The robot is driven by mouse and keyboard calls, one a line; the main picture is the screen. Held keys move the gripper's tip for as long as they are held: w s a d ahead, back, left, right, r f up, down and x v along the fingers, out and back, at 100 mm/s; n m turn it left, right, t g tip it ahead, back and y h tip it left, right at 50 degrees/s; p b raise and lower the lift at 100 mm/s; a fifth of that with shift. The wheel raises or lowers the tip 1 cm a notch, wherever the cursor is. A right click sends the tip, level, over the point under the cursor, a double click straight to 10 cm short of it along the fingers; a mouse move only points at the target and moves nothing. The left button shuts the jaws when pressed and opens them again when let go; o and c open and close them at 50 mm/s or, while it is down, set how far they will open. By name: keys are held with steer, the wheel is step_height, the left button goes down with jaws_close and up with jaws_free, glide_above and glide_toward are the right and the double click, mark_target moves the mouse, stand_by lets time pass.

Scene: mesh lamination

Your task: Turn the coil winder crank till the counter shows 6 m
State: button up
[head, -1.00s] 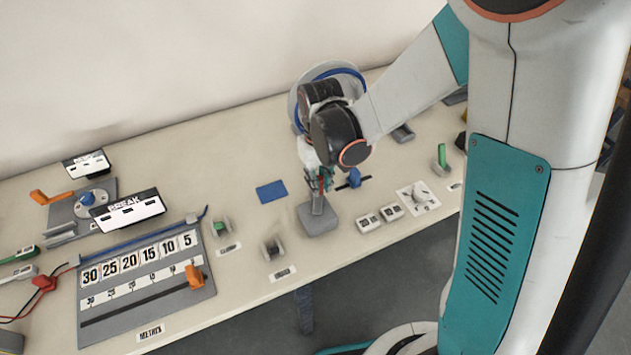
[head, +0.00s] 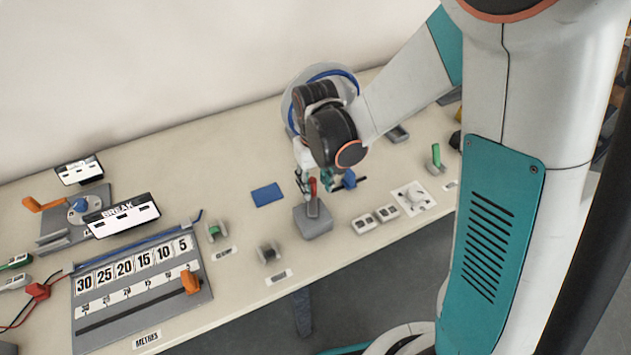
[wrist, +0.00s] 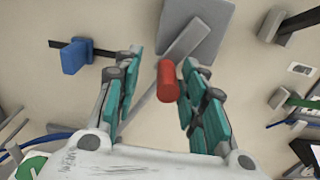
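The crank's red handle (wrist: 168,82) stands between the fingers of my gripper (wrist: 160,85) in the wrist view. The gripper is open: a clear gap shows left of the handle, and the right finger is close to it. A grey crank arm (wrist: 185,45) runs past the handle over a grey block (wrist: 208,20). In the head view my gripper (head: 313,183) is above this block (head: 313,224), with the red handle (head: 313,187) at its fingers. A large disc with a blue cable (head: 291,103) is partly hidden behind my wrist. I cannot make out a metre reading.
A blue clamp-like part (wrist: 75,57) is left of the fingers in the wrist view. A blue pad (head: 267,195) lies left of the block, white switches (head: 376,219) right of it. The METRES board (head: 140,290) and BREAK display (head: 122,215) are farther left.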

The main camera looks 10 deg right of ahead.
step_height(320, 180, up, 12)
steer(key=shift+s, duration=0.1)
stand_by(0.5)
